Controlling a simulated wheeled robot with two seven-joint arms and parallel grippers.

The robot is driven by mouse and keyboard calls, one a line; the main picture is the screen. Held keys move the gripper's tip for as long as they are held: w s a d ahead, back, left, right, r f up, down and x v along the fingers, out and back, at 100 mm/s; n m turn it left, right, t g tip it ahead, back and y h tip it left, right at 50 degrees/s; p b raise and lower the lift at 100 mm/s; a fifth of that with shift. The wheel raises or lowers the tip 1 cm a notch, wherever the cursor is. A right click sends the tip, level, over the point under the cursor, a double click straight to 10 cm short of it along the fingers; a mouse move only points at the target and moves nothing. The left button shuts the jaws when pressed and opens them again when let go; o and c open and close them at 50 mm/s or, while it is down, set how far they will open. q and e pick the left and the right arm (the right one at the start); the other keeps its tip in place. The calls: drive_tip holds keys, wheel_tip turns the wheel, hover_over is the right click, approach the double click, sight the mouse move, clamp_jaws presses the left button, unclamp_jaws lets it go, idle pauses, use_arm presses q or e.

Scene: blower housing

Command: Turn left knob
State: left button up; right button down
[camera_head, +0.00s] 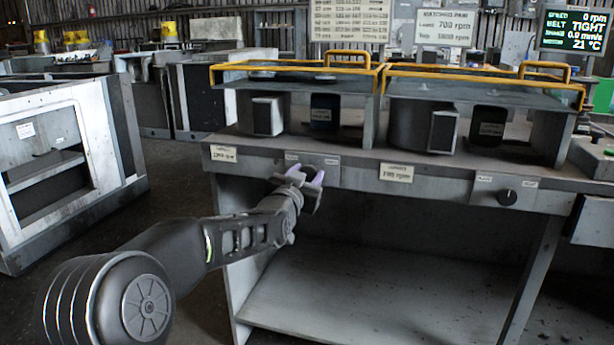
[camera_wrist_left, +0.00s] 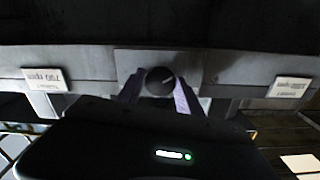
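The left knob (camera_wrist_left: 160,82) is a dark round knob with a pale pointer mark, on the front rail of the bench. It shows between my left gripper's fingers in the left wrist view. In the head view my left gripper (camera_head: 308,176) is at the rail below the left machine, and its purple-grey fingers largely hide the knob. The fingers of the left gripper (camera_wrist_left: 160,92) stand apart, one on each side of the knob, very close to it; firm contact does not show. A second dark knob (camera_head: 507,197) is on the rail at the right. My right gripper is not in view.
Yellow-railed guards (camera_head: 296,67) cover the machines on the bench (camera_head: 440,170). Speed labels (camera_head: 397,173) are on the rail, one on each side of the knob in the wrist view. A screen (camera_head: 573,31) reads 0 rpm and belt TIGHT. The space under the bench is open.

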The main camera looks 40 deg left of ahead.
use_arm(q)
clamp_jaws()
drive_tip(key=shift+f+n+b, duration=0.3)
drive_tip(key=shift+n+b, duration=0.3)
drive_tip(key=shift+b, duration=0.4)
drive_tip(key=shift+r+n+b, duration=0.2)
drive_tip(key=shift+n+b, duration=0.1)
drive_tip(key=shift+n, duration=0.2)
drive_tip(key=shift+o, duration=2.2)
unclamp_jaws()
drive_tip(key=shift+r, duration=0.1)
